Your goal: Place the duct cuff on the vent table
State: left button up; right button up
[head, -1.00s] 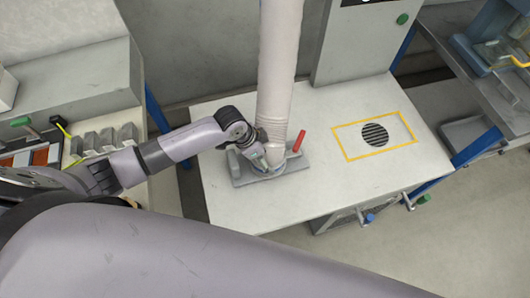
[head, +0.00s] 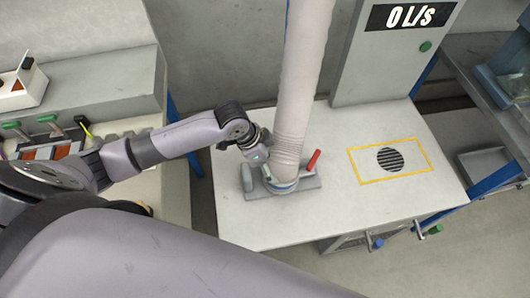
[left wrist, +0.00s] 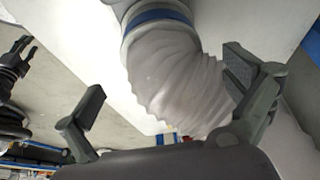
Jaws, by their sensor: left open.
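The duct cuff (head: 281,186) is the lower end of a pale corrugated duct (head: 301,80). It sits on a grey bracket (head: 310,184) with a red lever (head: 313,161) on the left part of the vent table (head: 290,225). In the left wrist view, a blue band (left wrist: 155,17) circles the duct's end. My left gripper (head: 263,158) is at the duct just above the cuff. Its open fingers (left wrist: 165,85) stand either side of the corrugated part; contact cannot be told.
A round black vent grille (head: 390,159) lies inside a yellow rectangle on the table's clear right part. A grey panel (head: 385,60) reading "0 L/s" stands behind. A bench (head: 90,80) with switches is at left, a shelf (head: 490,80) at right.

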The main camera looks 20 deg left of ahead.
pick_arm(q)
jog(key=v, duration=0.4)
jog(key=shift+r, duration=0.1)
jog(key=shift+d, duration=0.1)
dwell(0.4)
